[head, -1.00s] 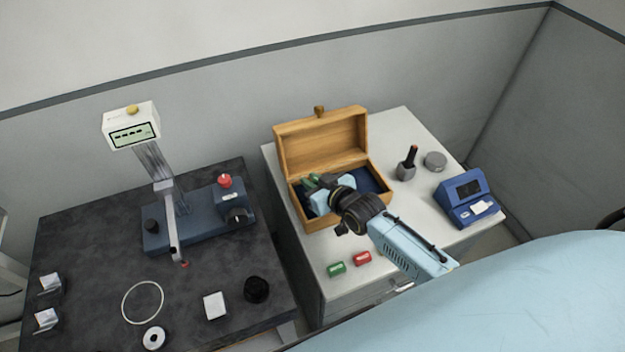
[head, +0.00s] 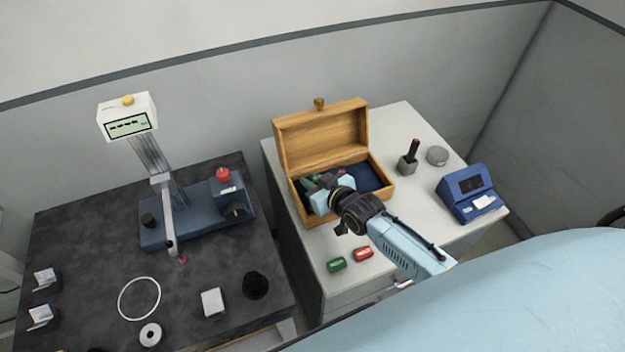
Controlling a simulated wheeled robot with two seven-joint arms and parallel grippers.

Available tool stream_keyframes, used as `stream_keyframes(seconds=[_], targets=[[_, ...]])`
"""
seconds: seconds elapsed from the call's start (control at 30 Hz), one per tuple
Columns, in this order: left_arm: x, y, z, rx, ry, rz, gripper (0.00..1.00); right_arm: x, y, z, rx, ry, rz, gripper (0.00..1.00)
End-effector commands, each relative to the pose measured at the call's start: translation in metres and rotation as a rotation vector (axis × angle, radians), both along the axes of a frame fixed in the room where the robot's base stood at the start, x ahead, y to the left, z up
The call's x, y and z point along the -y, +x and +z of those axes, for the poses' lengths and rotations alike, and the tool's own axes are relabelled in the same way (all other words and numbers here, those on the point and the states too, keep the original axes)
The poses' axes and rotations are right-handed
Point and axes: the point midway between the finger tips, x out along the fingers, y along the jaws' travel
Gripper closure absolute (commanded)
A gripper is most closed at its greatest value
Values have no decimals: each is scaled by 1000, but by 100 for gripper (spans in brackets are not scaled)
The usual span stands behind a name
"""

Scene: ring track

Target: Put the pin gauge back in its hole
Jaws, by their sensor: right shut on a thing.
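My right gripper (head: 323,186) reaches down into the open wooden box (head: 377,204) on the light cabinet. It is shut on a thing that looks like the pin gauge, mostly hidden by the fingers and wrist. A green piece (head: 311,181) shows just left of the fingers, and a small red bit shows above them; I cannot tell which of these belongs to the held gauge. The box has a dark blue insert (head: 366,178). The hole itself is hidden behind the gripper or too small to see. My left gripper is not in view.
The raised lid (head: 322,140) stands behind the box. A green block (head: 337,265) and a red block (head: 363,254) lie in front. A dark table (head: 80,240) with a measuring stand is left.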

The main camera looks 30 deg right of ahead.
Motion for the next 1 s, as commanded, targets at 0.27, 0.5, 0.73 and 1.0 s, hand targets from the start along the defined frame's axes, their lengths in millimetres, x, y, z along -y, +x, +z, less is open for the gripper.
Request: stream_keyframes(seconds=[0.27, 0.5, 0.73, 1.0], targets=[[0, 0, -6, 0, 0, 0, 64, 0, 0, -7, 1, 0, 0, 100], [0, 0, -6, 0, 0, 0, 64, 0, 0, -7, 1, 0, 0, 59], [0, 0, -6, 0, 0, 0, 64, 0, 0, -8, 0, 0, 0, 58], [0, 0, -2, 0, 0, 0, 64, 4, -18, 0, -1, 0, 0, 58]])
